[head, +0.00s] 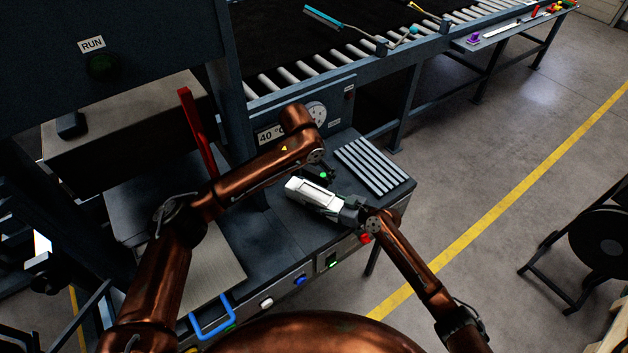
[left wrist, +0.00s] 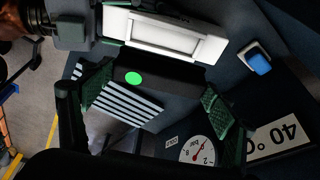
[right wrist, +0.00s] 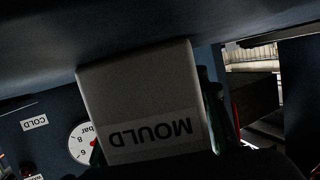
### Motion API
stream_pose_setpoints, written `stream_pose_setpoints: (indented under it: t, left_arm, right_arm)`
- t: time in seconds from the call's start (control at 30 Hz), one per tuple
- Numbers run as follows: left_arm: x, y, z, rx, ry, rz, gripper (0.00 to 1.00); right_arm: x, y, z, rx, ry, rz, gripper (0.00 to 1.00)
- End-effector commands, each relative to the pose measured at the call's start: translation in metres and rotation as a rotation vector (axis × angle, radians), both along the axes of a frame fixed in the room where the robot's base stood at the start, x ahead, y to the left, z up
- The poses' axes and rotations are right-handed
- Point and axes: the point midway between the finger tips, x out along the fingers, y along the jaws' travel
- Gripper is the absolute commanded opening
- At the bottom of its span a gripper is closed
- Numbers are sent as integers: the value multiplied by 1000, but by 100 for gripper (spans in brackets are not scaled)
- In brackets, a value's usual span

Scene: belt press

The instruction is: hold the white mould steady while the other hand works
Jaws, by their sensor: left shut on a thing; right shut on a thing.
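The white mould (head: 308,191) is a pale flat block with a raised frame, above the bench of the press in the head view. My right gripper (head: 343,210) is shut on its right end. In the right wrist view the mould (right wrist: 140,95) fills the middle, its MOULD label upside down, a green finger on either side. My left gripper (head: 322,171) is just behind the mould, shut on a dark block with a green dot (left wrist: 155,76). In the left wrist view this block lies between the green fingers, close beside the mould (left wrist: 165,35); I cannot tell whether they touch.
A ribbed rack (head: 374,166) lies right of the grippers. The pressure gauge (head: 316,113) and 40 °C panel stand behind them. A red lever (head: 197,130) rises at left, near my left arm. A blue handle (head: 212,317) and buttons line the bench front.

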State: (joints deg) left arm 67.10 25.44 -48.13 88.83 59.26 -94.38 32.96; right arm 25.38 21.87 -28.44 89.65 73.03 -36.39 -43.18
Motion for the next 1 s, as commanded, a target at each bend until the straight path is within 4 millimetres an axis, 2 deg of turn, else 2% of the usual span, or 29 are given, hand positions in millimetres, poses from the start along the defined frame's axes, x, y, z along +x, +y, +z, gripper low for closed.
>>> stream_pose_setpoints:
  t: [0.13, 0.4, 0.43, 0.7, 1.0]
  left_arm:
    - [0, 0, 13, 0, 0, 0, 51]
    - [0, 0, 15, -1, 0, 0, 51]
    - [0, 0, 15, -1, 0, 0, 51]
    - [0, 0, 15, 0, 0, 0, 51]
    - [0, 0, 15, 0, 0, 0, 51]
  right_arm:
    - [0, -1, 0, -1, 1, 0, 0]
    - [0, 0, -1, -1, 1, 0, 0]
    - [0, 0, -1, -1, 1, 0, 42]
    - [0, 0, 0, -1, 1, 0, 61]
    - [0, -1, 0, -1, 1, 0, 62]
